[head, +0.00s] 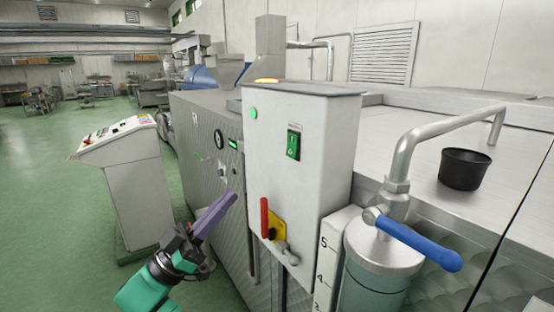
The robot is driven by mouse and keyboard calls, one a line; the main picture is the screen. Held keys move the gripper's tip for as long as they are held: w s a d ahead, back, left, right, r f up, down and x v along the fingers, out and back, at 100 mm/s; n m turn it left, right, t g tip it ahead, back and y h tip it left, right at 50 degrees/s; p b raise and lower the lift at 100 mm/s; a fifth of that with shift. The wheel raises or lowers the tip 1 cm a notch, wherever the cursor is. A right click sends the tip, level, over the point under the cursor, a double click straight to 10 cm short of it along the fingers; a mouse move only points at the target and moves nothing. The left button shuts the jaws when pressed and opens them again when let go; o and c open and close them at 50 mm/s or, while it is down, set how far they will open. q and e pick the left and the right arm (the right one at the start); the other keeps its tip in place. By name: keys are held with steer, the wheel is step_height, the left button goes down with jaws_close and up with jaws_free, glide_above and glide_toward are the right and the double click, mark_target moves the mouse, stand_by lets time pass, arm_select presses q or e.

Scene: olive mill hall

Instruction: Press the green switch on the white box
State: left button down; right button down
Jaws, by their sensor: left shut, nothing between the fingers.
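The white box (325,160) stands upright on the front of the steel machine, in the middle of the head view. My left gripper (232,197) is shut and empty, with purple fingers pointing up and right. It is left of the box and lower than the switch, apart from it in the picture. My right gripper is not in view.
A red-handled yellow switch (275,226) and a small tap (287,252) stick out low on the box. Right of it stands a steel cylinder with a blue lever (420,243). A black cup (465,169) sits on the machine top. A control console (128,185) stands left.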

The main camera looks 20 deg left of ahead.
mark_target(290, 146)
arm_select(q)
steer(key=shift+w, duration=0.15)
steer(key=p+x, duration=0.2)
steer(key=x, duration=0.2)
steer(key=w+f+p+x, duration=0.1)
steer(key=p+x, duration=0.2)
steer(key=x, duration=0.1)
steer(key=d+f+p+x, duration=0.1)
steer(key=p+x, duration=0.2)
steer(key=x, duration=0.1)
steer(key=shift+w+d+r, duration=0.1)
steer(key=shift+w+d, duration=0.1)
steer(key=shift+w, duration=0.25)
